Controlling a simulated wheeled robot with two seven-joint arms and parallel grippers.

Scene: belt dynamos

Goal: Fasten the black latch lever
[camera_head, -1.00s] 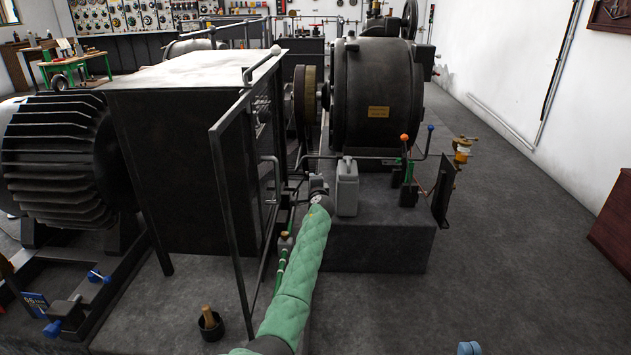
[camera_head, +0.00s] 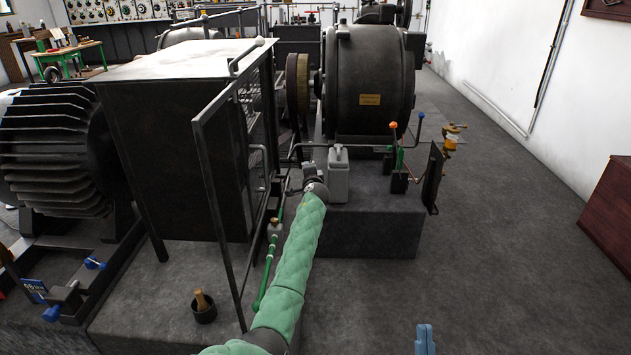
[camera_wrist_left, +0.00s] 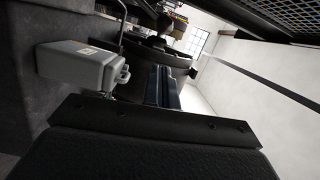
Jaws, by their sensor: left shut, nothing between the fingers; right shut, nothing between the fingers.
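My left gripper (camera_wrist_left: 162,85) shows in the left wrist view as dark blue fingers, shut and empty. In the head view my green-sleeved left arm reaches to just left of a grey can, and its fingers are hidden by the wrist. My right gripper (camera_head: 425,338) shows as blue fingertips at the bottom edge, shut and empty, over the floor. I cannot pick out the black latch lever for certain. The open black gate frame (camera_head: 220,190) of the mesh guard stands left of my left arm, with a bent bar handle (camera_head: 262,160) behind it.
The grey can (camera_head: 338,175) stands on a dark block (camera_head: 375,232), close to my left wrist. Levers with an orange knob (camera_head: 393,126) and a blue knob (camera_head: 420,116) stand right of it. A mortar (camera_head: 204,309) sits at lower left.

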